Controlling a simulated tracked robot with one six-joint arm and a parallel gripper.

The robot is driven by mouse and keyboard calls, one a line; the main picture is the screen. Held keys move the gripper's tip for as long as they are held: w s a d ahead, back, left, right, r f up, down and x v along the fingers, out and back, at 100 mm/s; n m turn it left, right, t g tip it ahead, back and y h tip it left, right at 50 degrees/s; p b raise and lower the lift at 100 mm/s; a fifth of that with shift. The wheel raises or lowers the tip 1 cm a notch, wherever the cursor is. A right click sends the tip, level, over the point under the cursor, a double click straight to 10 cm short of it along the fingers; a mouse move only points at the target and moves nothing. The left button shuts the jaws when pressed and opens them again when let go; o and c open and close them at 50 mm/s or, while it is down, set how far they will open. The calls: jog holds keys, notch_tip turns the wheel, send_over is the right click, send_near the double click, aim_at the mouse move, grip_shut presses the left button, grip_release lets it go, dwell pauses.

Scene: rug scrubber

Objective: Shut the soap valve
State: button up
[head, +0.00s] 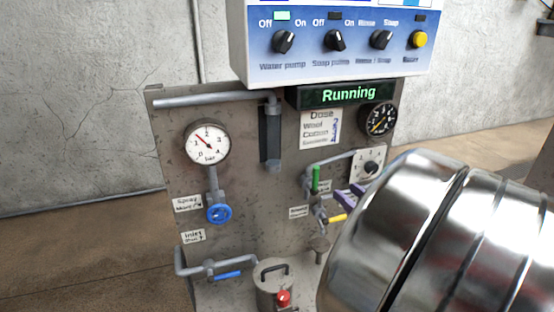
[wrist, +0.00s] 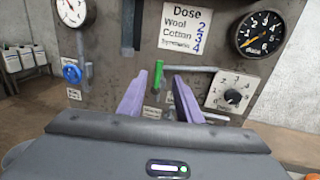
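A green lever handle (head: 315,179) stands upright beside a thin grey pipe on the panel; it also shows in the wrist view (wrist: 158,75). A yellow lever handle (head: 338,218) sits lower, slanted, on another pipe fitting. The small labels are too blurred to tell which valve is the soap one. My gripper (wrist: 160,88) is open, with its two purple fingers spread apart. In the wrist view the green handle shows between the fingertips; contact cannot be told. In the head view the fingers (head: 348,195) are right of the green handle, partly hidden by my arm.
A dosing dial (wrist: 234,96) is right of the fingers. A blue hand wheel (head: 219,213), a blue lever (head: 228,275) and a pot with a red knob (head: 283,297) are lower left. The control box (head: 335,55) overhangs; the display (head: 348,94) reads "Running".

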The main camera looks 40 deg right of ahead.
aim_at(318, 170)
jog(key=shift+w+d, duration=0.2)
jog(key=shift+w, duration=2.1)
jog(key=shift+w+d, duration=0.2)
jog(key=shift+w, duration=2.15)
jog(key=shift+w+d, duration=0.2)
jog(key=shift+w, duration=2.1)
grip_shut()
